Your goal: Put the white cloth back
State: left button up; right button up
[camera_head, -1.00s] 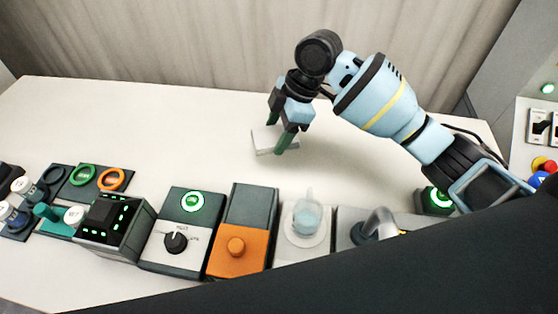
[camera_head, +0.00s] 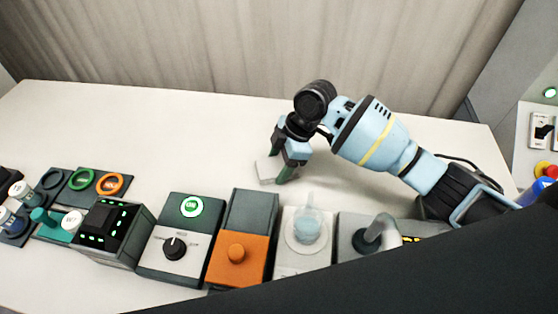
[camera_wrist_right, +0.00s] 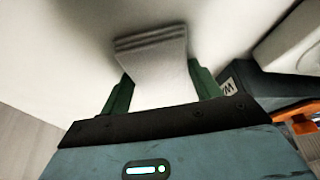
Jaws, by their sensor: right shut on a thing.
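The white cloth (camera_head: 266,172) is a small pale folded block at the middle of the table. In the right wrist view the cloth (camera_wrist_right: 155,70) shows stacked fold edges at its far end and lies between the two green fingers. My right gripper (camera_head: 280,170) points down over the cloth, with its green fingertips on both sides of it. In the right wrist view the gripper (camera_wrist_right: 160,88) is shut on the cloth. Whether the cloth touches the table is hard to tell. My left gripper is not in view.
A row of devices lines the front: a black box with green lights (camera_head: 112,230), a knob box (camera_head: 176,247), an orange-button box (camera_head: 238,262), a clear vessel on a pale base (camera_head: 306,229) and a grey curved spout (camera_head: 382,228).

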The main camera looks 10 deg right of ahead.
jog(key=shift+f, duration=0.1)
jog(key=o, duration=0.9)
jog(key=v, duration=1.2)
jog(key=shift+r+p, duration=0.25)
jog(key=shift+p, duration=0.1)
